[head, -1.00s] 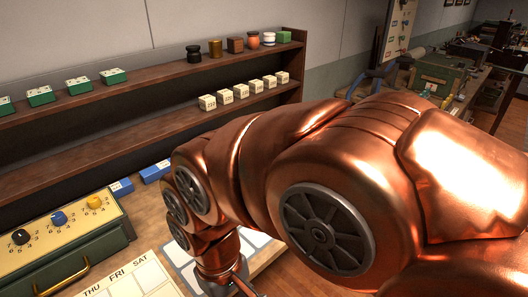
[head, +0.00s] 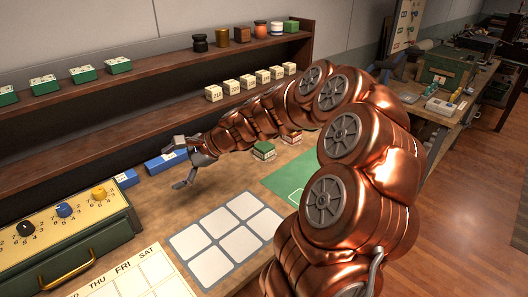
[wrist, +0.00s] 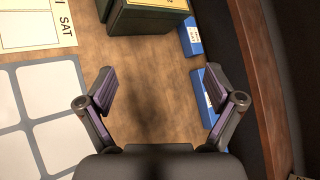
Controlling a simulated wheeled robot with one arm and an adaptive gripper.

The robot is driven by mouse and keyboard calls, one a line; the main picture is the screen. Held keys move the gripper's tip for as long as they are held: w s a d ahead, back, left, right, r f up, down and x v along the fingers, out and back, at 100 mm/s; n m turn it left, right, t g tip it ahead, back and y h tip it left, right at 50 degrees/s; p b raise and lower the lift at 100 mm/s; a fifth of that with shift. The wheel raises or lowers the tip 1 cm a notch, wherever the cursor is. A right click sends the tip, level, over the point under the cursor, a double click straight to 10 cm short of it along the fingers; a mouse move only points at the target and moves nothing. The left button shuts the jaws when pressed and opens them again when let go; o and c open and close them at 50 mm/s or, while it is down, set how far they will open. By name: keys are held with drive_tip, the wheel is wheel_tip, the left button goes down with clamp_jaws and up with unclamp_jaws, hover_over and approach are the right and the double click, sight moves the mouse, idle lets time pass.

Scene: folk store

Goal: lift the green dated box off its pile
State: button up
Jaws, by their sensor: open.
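A small green box (head: 263,148) with a pale label on its front sits on the bench in the head view, below my forearm and beside a reddish box (head: 290,138). What lies under it is too small to tell. My gripper (head: 184,163) is open and empty, left of the green box and apart from it, near the blue boxes. In the wrist view my gripper (wrist: 158,85) has its fingers wide apart over bare wood; the green box does not show there.
Blue boxes (head: 167,160) lie along the shelf foot. A white grid board (head: 212,262), a green mat (head: 282,181), a calendar sheet (head: 133,283) and a dial case (head: 104,228) cover the bench. Shelves (head: 150,103) with green boxes and cream blocks (head: 248,82) stand behind.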

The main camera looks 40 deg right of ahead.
drive_tip(key=w+d+f+m+t+h, duration=0.1)
drive_tip(key=w+d+m+t, duration=0.15)
drive_tip(key=d, duration=0.35)
drive_tip(key=w+d+f+m+t+h, duration=0.1)
drive_tip(key=d+m, duration=0.2)
drive_tip(key=d, duration=0.3)
drive_tip(key=m+t+h, duration=0.2)
drive_tip(key=m+h, duration=0.4)
drive_tip(key=m, duration=0.6)
approach(260, 145)
drive_tip(key=w, duration=0.1)
drive_tip(key=w+f, duration=0.1)
drive_tip(key=w+d, duration=0.1)
drive_tip(key=shift+w+d+f, duration=0.15)
drive_tip(key=shift+w+f, duration=0.1)
drive_tip(key=shift+f, duration=0.15)
drive_tip(key=shift+p+x, duration=0.5)
drive_tip(key=shift+x, duration=3.3)
drive_tip(key=shift+s+f, duration=0.1)
drive_tip(key=shift+f, duration=0.05)
drive_tip(key=c, duration=1.1)
